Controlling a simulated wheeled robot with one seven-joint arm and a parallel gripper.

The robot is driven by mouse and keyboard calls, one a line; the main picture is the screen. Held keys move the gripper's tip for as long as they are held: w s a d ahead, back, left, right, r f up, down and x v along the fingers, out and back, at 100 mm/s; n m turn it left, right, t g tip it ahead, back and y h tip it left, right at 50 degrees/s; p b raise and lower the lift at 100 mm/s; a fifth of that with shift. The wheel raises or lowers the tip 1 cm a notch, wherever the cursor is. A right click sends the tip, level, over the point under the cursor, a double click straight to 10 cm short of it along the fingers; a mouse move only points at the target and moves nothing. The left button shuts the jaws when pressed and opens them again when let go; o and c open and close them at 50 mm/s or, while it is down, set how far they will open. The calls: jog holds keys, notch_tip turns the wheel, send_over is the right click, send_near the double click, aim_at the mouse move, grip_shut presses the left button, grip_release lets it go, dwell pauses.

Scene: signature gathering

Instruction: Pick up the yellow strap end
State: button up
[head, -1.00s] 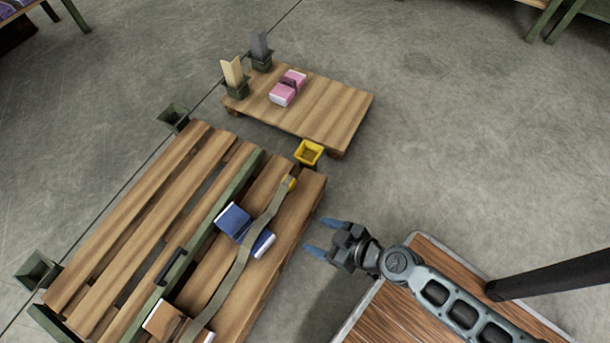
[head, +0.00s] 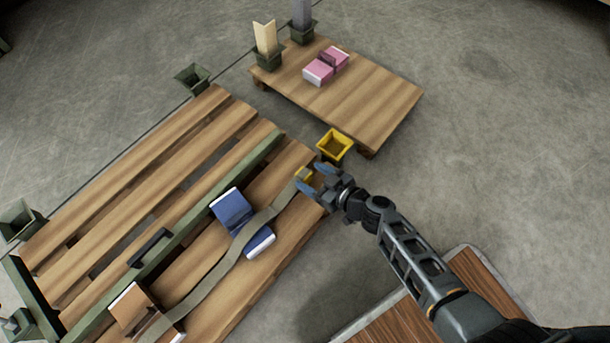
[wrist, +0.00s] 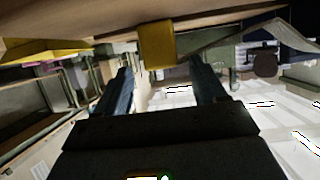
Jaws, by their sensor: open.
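The yellow strap end (head: 304,174) is a small yellow block at the far right end of a grey-brown strap (head: 226,262), which lies across the slatted wooden pallet (head: 150,165). In the wrist view the yellow strap end (wrist: 157,44) shows between and beyond my two finger tips. My gripper (head: 315,182) is open, with its blue-tipped fingers at the strap end; it also shows in the wrist view (wrist: 160,80). I cannot tell whether the fingers touch the strap end. No object shows in the grip.
A yellow square holder (head: 334,146) stands just beyond the strap end. A low wooden platform (head: 385,95) behind it bears a pink bundle (head: 326,66). A blue book (head: 232,209) lies under the strap. Bare floor (head: 500,170) is on the right.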

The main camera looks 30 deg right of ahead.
aim_at(305, 174)
jog(key=x, duration=0.3)
jog(key=shift+w+a+f+b, duration=0.15)
jog(key=shift+w+a+b, duration=0.1)
jog(key=shift+b, duration=0.1)
jog(key=shift+c, duration=0.5)
jog(key=c, duration=1)
